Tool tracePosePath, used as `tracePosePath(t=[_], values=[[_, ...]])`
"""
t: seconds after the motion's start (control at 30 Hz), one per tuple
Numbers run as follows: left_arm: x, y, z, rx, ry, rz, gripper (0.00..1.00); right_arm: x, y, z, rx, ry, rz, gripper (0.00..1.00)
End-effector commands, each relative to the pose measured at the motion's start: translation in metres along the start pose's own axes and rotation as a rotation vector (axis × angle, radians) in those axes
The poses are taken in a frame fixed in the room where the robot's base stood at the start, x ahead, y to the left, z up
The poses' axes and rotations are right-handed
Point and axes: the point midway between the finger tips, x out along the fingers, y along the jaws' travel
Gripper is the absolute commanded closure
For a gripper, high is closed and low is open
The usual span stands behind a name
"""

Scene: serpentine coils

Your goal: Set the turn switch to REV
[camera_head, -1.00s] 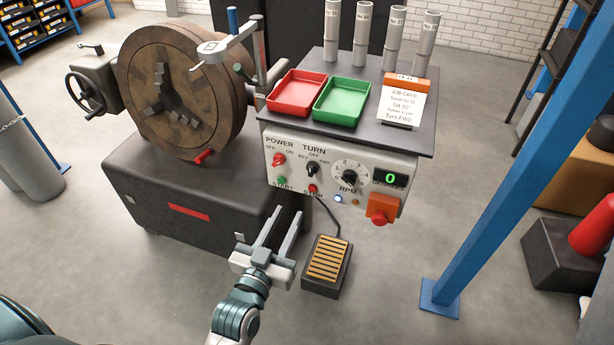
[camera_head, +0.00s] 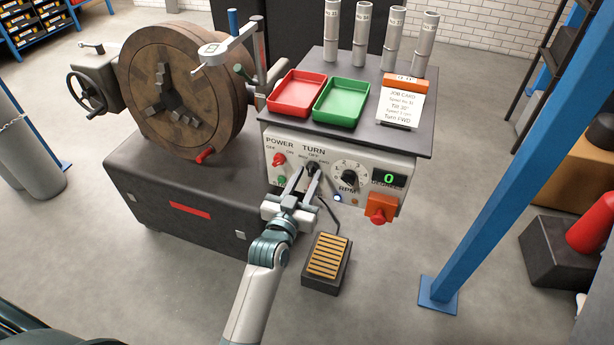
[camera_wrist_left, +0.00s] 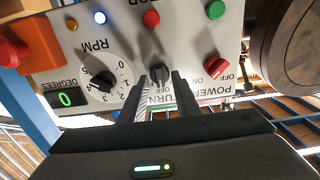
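The black turn switch (camera_head: 312,167) sits on the white control panel (camera_head: 270,150) below the TURN label. In the left wrist view the turn switch (camera_wrist_left: 158,72) lies between and just beyond the fingertips, with the panel upside down. My left gripper (camera_head: 307,178) is open in front of the panel, its fingers pointing at the switch. The fingers show on both sides of the switch in the left wrist view (camera_wrist_left: 160,82); I cannot tell whether they touch it. Which mark the knob points to is unclear. My right gripper is not in view.
The red power knob (camera_head: 279,160) is left of the switch and the black RPM dial (camera_head: 348,177) is right of it. An orange box with a red button (camera_head: 379,210) hangs at the panel's right. A pedal (camera_head: 326,262) lies on the floor below.

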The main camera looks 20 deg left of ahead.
Motion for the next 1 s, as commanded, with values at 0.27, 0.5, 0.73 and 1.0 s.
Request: tracePosePath(t=[0.27,0.5,0.73,1.0], values=[[0.002,0.0,0.0,0.0,0.0,0.0,0.71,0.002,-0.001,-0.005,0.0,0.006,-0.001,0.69],[0.002,0.0,0.0,0.0,0.0,0.0,1.0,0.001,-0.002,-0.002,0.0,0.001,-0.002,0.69],[0.002,0.0,0.0,-0.009,0.0,0.0,1.0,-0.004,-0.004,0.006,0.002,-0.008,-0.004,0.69],[0.002,0.0,-0.002,-0.087,-0.002,0.0,1.0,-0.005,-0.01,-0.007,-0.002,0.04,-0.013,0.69]])
